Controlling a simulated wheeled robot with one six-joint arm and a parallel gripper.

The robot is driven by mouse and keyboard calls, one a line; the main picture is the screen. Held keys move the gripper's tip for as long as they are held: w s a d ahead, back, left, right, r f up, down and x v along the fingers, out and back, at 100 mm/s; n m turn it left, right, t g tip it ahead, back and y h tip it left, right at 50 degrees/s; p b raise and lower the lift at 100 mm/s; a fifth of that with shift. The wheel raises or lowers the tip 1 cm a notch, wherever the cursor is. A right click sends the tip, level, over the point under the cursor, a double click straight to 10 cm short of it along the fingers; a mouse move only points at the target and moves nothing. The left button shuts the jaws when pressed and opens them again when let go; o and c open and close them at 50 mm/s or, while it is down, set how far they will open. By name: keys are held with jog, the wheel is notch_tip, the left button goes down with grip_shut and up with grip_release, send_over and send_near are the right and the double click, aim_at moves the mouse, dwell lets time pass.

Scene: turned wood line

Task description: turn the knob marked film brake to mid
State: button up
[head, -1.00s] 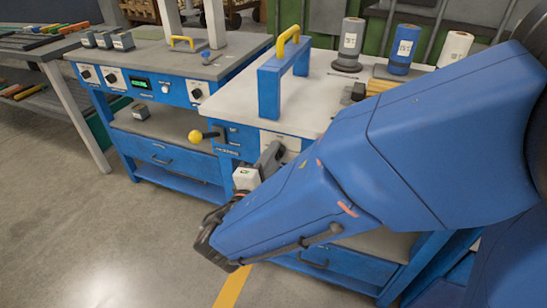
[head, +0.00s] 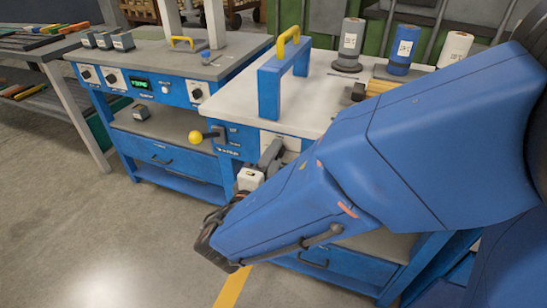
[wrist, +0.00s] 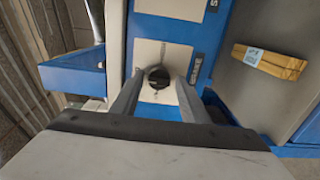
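In the wrist view a black round knob (wrist: 159,77) sits on a pale square plate (wrist: 160,52) on a blue panel. Its printed label is turned sideways and too small to read. My gripper (wrist: 160,88) is open, with one grey finger on each side of the knob and a visible gap to it. Whether the fingertips reach as deep as the knob is hard to tell. In the head view a grey finger (head: 270,153) shows in front of the machine's front panel, and the knob there is hidden by my gripper and arm.
A yellow-balled lever (head: 196,137) sticks out left of my gripper. A blue frame with a yellow handle (head: 289,35) stands on the machine's top. Left is a console with knobs and a green display (head: 141,83). In the wrist view a wooden bundle (wrist: 270,62) lies at right.

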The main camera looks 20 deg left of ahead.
dwell(0.3)
jog(key=s+a, duration=0.1)
jog(key=s, duration=1.6)
jog(key=shift+s+a, duration=0.15)
jog(key=shift+a, duration=0.05)
